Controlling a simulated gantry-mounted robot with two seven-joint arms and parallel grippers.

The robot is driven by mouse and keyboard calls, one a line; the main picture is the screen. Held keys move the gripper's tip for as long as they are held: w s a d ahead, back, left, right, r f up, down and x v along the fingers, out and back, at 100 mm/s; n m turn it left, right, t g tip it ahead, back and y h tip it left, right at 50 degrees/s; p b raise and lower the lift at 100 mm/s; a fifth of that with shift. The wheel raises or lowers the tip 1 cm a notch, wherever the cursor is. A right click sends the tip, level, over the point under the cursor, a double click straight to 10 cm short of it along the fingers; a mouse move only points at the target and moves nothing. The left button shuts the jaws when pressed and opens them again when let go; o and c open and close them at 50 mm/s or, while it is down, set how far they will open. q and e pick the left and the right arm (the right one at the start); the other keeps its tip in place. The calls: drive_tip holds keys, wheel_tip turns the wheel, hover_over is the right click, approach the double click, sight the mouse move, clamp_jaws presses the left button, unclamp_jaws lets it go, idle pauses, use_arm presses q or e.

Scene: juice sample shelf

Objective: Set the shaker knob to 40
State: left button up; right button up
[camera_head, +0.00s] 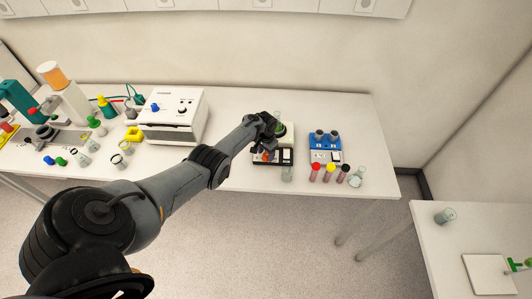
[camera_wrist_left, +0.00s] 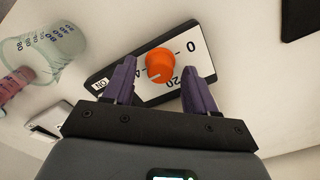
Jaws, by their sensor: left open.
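The shaker (camera_head: 287,130) stands on the long table, partly hidden behind my left gripper in the head view. Its orange knob (camera_wrist_left: 159,62) shows in the left wrist view on a white dial panel (camera_wrist_left: 195,45) marked 0, 20 and a partly covered 4. A small pale mark on the knob's lower left edge seems to face between the 20 and the 4. My left gripper (camera_wrist_left: 158,78) is open, its purple fingers to either side of the knob, with gaps visible. In the head view my left gripper (camera_head: 267,154) is over the shaker's front. My right gripper is not in view.
A clear beaker (camera_wrist_left: 38,50) with a pink item near it is beside the panel. A blue device (camera_head: 325,146), several capped tubes (camera_head: 329,172) and a flask (camera_head: 356,177) are to the right. A white box instrument (camera_head: 174,112) stands left.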

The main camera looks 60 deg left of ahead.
sight(266, 155)
use_arm(q)
wheel_tip(266, 155, up, 11)
drive_tip(key=p, duration=0.4)
drive_tip(key=shift+f, duration=0.1)
idle(0.4)
drive_tip(key=shift+s, duration=0.1)
